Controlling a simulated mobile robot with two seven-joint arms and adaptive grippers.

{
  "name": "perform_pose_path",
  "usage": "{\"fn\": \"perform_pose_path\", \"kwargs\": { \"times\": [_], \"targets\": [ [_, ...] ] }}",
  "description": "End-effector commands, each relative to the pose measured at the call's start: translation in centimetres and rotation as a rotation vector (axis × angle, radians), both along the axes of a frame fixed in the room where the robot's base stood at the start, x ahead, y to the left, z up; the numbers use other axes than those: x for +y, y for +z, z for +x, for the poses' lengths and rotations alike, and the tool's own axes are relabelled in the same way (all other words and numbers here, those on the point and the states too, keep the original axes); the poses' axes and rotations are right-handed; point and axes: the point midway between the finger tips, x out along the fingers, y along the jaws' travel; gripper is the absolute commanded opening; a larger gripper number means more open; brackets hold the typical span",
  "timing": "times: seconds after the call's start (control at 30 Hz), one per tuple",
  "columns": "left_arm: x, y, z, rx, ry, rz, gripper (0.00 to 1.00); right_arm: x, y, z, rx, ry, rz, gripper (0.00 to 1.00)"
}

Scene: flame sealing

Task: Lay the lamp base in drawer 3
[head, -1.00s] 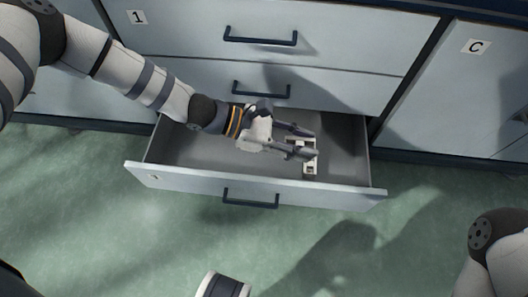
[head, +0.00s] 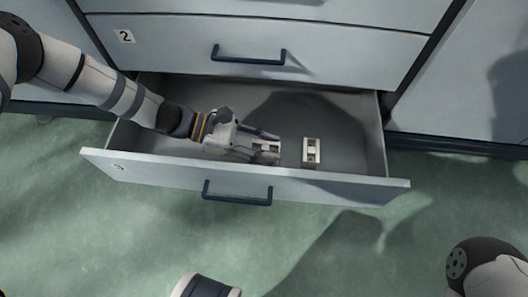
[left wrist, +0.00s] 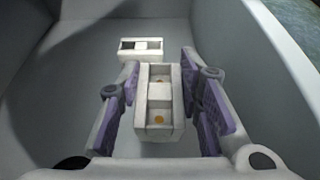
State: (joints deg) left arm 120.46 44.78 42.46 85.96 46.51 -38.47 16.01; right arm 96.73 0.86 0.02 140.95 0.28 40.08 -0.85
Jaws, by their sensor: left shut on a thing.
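My left gripper (head: 271,145) is shut on a small white lamp base (head: 265,147), low inside the open drawer (head: 345,188). The left wrist view shows this lamp base (left wrist: 159,118) between the purple finger pads, with two recesses and brassy dots in it. A second, similar white piece (head: 311,152) lies on the drawer floor to the right of the gripper; it also shows in the left wrist view (left wrist: 141,48). Whether the held base touches the floor I cannot tell. The drawer is the one below the drawer labelled 2 (head: 125,36). My right gripper is out of view.
The drawer's front wall with its dark handle (head: 238,194) stands close to the gripper. The drawer floor to the right of the second piece is bare. The drawer above (head: 340,58) is shut.

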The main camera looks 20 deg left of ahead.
Motion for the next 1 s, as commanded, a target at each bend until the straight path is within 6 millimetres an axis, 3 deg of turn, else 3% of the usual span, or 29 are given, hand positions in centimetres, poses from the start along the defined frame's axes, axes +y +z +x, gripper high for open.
{"fn": "perform_pose_path", "kwargs": {
  "times": [0.1,0.17,0.53,0.57,0.63,1.0],
  "targets": [
    [0.7,-3.2,-0.2,0.006,0.0,0.002,0.04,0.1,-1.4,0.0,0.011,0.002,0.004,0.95],
    [0.7,-4.1,-0.2,0.005,0.001,0.003,0.04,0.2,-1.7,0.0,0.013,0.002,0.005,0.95],
    [0.7,-4.4,-0.1,0.001,0.001,0.002,0.04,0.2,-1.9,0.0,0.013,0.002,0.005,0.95],
    [0.7,-4.3,-0.1,0.0,0.001,0.002,0.39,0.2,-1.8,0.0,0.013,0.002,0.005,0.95],
    [0.7,-4.2,-0.1,0.0,0.001,0.002,0.53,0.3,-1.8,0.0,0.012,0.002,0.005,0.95],
    [1.2,-3.5,-0.2,-0.001,0.002,0.003,0.53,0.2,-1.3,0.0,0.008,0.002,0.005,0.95]
  ]
}}
